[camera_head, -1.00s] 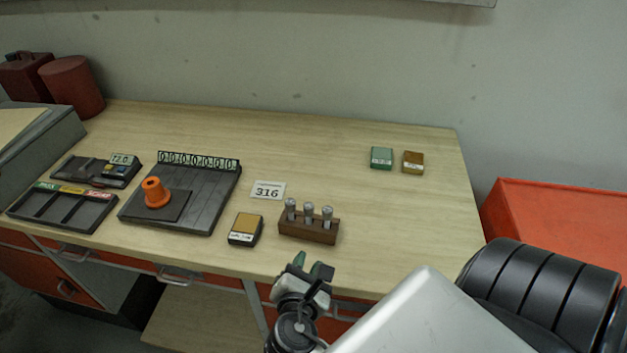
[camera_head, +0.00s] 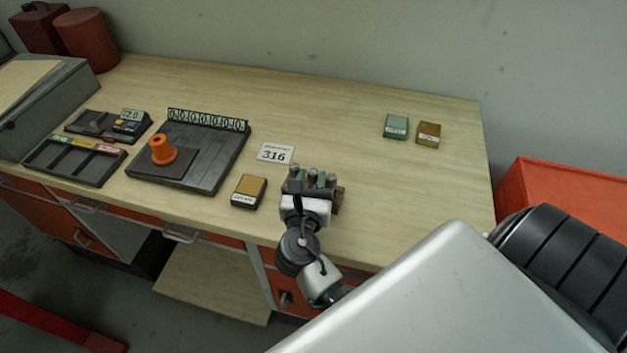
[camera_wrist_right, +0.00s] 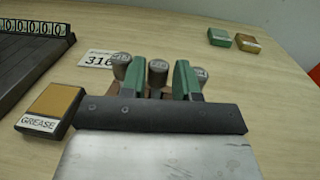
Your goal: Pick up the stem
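Several grey stems, three in all, stand upright in a brown wooden rack. In the head view the rack (camera_head: 338,199) is mostly hidden behind my right gripper (camera_head: 310,180). The stem tops show as a left stem (camera_head: 294,171), a middle stem (camera_head: 313,174) and a right stem (camera_head: 331,179). In the right wrist view, my right gripper (camera_wrist_right: 158,80) has its green fingertips apart, with the middle stem (camera_wrist_right: 158,70) between or just beyond them. The left stem (camera_wrist_right: 121,64) and right stem (camera_wrist_right: 199,74) are outside the fingers. I cannot tell whether the fingers touch any stem. My left gripper is out of view.
A GREASE box (camera_head: 249,191) lies left of the rack, with the 316 card (camera_head: 276,153) behind it. A dark board with an orange part (camera_head: 162,150) is farther left. A green box (camera_head: 396,127) and a brown box (camera_head: 429,134) sit at the back right.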

